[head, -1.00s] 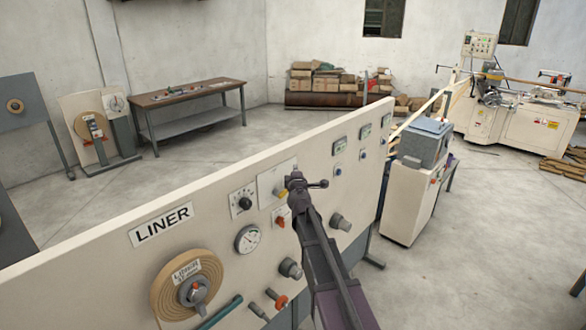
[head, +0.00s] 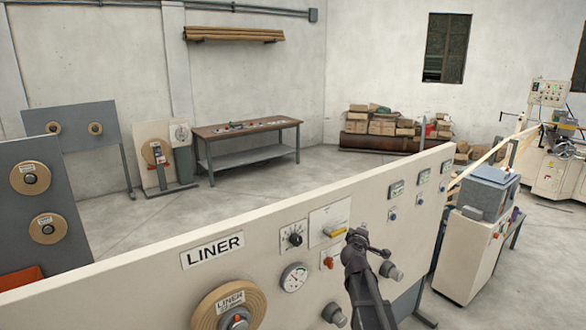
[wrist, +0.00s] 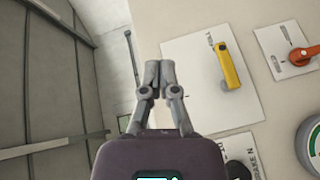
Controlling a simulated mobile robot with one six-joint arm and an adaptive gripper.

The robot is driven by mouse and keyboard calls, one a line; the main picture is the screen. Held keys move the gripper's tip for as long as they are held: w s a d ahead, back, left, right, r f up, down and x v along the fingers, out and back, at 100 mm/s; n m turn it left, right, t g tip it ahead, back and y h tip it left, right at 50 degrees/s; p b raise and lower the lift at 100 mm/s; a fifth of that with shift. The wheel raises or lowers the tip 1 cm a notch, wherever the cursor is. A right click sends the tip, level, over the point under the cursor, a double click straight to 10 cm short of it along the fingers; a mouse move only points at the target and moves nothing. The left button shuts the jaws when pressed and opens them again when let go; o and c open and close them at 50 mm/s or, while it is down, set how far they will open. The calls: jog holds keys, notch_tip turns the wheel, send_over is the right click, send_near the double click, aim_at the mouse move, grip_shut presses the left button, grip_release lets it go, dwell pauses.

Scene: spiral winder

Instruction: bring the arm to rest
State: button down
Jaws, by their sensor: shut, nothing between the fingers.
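My gripper (head: 357,238) stands in front of the cream LINER panel (head: 130,300), just right of a yellow lever (head: 335,232) in the head view. In the wrist view, the two grey fingers of my gripper (wrist: 159,70) are together with nothing between them. The yellow lever (wrist: 228,65) on its white plate is to their right, with a visible gap. My dark arm runs from the gripper to the bottom edge of the head view.
The panel carries an orange-red knob (head: 327,260), a black knob (head: 295,239), a dial gauge (head: 294,277) and a tan roll (head: 228,303). A grey-topped cabinet (head: 485,210) stands to the right. Open floor lies behind the panel, before the workbench (head: 245,140).

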jog(key=s+d+f+m+g+b, duration=0.2)
jog(key=s+f+m+g+b, duration=0.55)
jog(key=s+f, duration=0.9)
jog(key=s+a+f+m+g+y+b, duration=0.3)
jog(key=s+a+f+g+y+b, duration=0.2)
jog(key=s+f, duration=0.9)
jog(key=s+a+g+y, duration=0.1)
jog(key=s+a+g, duration=0.1)
jog(key=a, duration=0.3)
jog(key=shift+g, duration=0.55)
